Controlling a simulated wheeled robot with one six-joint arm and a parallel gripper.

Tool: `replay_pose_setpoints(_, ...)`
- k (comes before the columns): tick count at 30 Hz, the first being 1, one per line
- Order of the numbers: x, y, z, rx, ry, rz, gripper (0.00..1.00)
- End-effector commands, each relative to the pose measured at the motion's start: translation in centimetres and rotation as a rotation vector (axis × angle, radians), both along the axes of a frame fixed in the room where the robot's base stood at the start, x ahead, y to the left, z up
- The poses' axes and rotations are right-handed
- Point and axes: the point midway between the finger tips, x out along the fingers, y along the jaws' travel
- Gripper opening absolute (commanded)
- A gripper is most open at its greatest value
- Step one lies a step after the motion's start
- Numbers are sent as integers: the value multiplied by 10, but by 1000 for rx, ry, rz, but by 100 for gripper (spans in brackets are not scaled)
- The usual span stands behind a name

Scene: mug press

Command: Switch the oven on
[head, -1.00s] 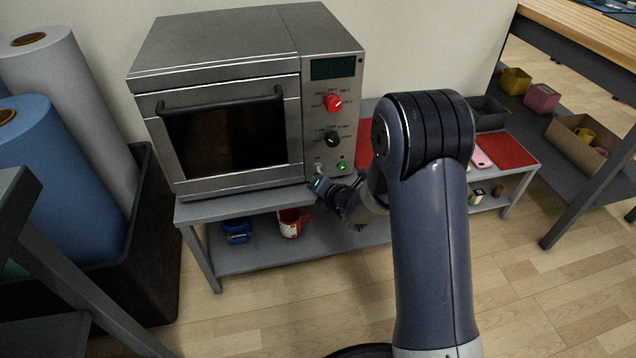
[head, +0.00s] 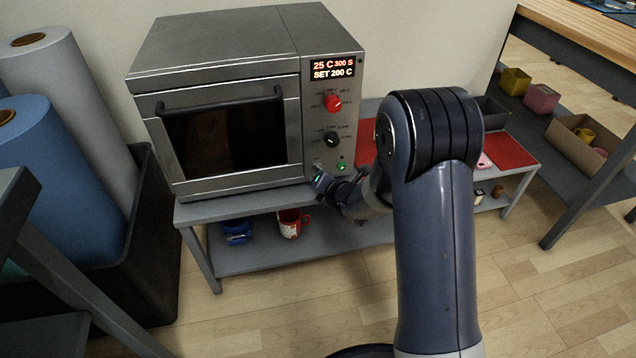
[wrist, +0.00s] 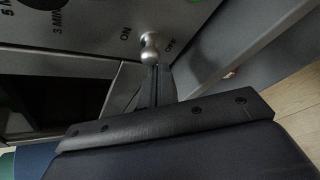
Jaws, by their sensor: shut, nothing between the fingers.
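The silver oven (head: 215,62) stands on a grey table with its door closed. Its display (head: 333,68) is lit and reads 25 C, 300 S and SET 200 C. Below it are a red knob (head: 333,103), a black knob (head: 332,139) and a green button (head: 341,167). In the wrist view a metal toggle switch (wrist: 150,46) sits between the ON and OFF marks. My gripper (head: 318,178) is shut and empty at the lower part of the panel. In the wrist view the gripper's fingertips (wrist: 158,72) are right at the toggle; whether they touch it I cannot tell.
A red mug (head: 290,224) and a blue object (head: 236,232) are on the lower shelf. Blue and grey rolls (head: 55,165) stand at the left. A red mat (head: 510,150) lies right of my arm. A wooden-topped bench (head: 590,32) is at the right.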

Motion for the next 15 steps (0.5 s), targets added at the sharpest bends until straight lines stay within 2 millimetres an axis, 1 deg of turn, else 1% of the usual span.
replay_pose_setpoints(7,-1,0,0,-1,3,1,0)
replay_pose_setpoints(15,-1,1,12,1,3,2,0)
